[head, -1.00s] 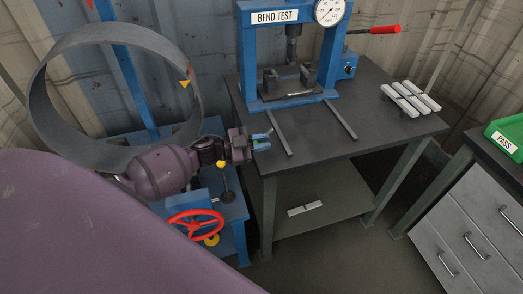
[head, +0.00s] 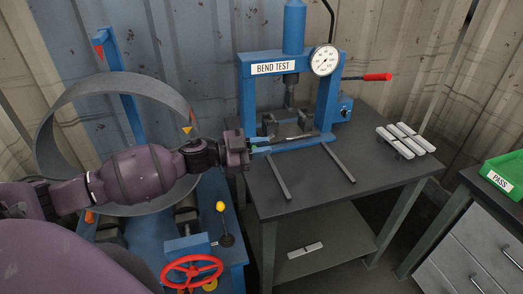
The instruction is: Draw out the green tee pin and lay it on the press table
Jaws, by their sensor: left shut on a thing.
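My left gripper (head: 259,146) is over the back left part of the press table (head: 310,190), just left of the bend test press. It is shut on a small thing. A bit of green shows at its fingers, which fits the green tee pin (head: 257,141). Most of the pin is hidden by the gripper and too small to make out. I cannot tell whether it touches the table top. My right gripper is not in view.
The blue bend test press (head: 246,93) stands at the table's back, with two dark rails running forward. Several pale bars (head: 411,137) lie at the right. The table's front is clear. A large steel ring (head: 52,147) and red handwheel (head: 193,273) are at left.

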